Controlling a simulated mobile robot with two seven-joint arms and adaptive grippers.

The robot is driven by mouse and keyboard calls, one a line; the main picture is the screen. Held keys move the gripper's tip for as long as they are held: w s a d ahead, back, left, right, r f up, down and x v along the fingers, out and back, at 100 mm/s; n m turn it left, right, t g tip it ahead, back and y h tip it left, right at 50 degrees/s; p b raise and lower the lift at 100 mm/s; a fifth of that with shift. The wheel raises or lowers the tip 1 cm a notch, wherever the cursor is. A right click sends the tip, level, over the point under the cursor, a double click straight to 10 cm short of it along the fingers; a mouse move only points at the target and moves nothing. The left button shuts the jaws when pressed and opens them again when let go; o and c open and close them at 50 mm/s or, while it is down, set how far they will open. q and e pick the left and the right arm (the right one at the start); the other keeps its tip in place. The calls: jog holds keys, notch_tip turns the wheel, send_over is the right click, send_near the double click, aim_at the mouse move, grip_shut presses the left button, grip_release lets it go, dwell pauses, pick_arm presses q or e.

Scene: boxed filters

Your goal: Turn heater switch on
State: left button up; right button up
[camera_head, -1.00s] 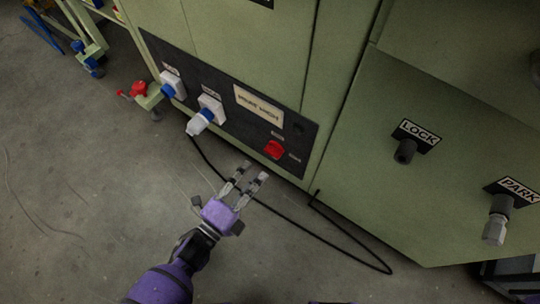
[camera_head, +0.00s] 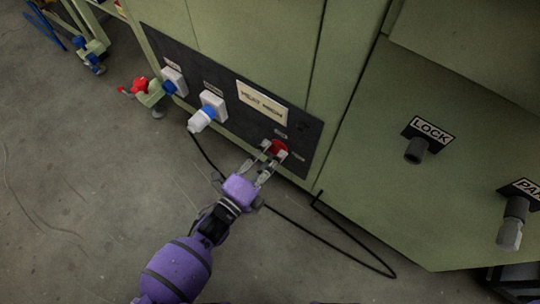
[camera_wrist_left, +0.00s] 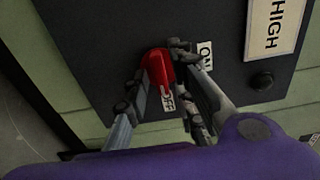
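The red heater switch (camera_head: 278,148) is on the black panel, low on the green machine. In the left wrist view the red switch (camera_wrist_left: 158,68) has its pale mark toward the OFF label (camera_wrist_left: 168,100). The ON label (camera_wrist_left: 204,55) is to its right. My left gripper (camera_head: 268,152) is at the switch, with one finger on each side of it. In the left wrist view the gripper (camera_wrist_left: 155,75) looks open around the switch; whether the fingers touch it is unclear. My right gripper is not in view.
A dark round knob (camera_wrist_left: 262,81) is beside the switch. A black cable (camera_head: 300,235) lies on the floor. LOCK (camera_head: 416,150) and PARK (camera_head: 513,222) knobs stick out at right.

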pick_arm(q)
grip_shut()
jog(key=shift+n+p, duration=0.3)
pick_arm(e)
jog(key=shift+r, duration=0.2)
pick_arm(q)
jog(key=n+p, duration=0.2)
jog(key=n, duration=0.1)
jog(key=shift+r+n+p, duration=0.1)
jog(key=shift+n+p, duration=0.2)
jog(key=shift+p, duration=0.05)
jog(key=n+p, duration=0.1)
jog(key=n, duration=0.3)
jog(key=shift+p, duration=0.35)
jog(key=n+p, duration=0.1)
jog(key=n, duration=0.5)
jog(key=shift+n, duration=1.7)
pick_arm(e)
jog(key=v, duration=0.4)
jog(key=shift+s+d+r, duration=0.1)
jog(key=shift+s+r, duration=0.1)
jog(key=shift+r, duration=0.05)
pick_arm(q)
jog(key=shift+n, duration=0.3)
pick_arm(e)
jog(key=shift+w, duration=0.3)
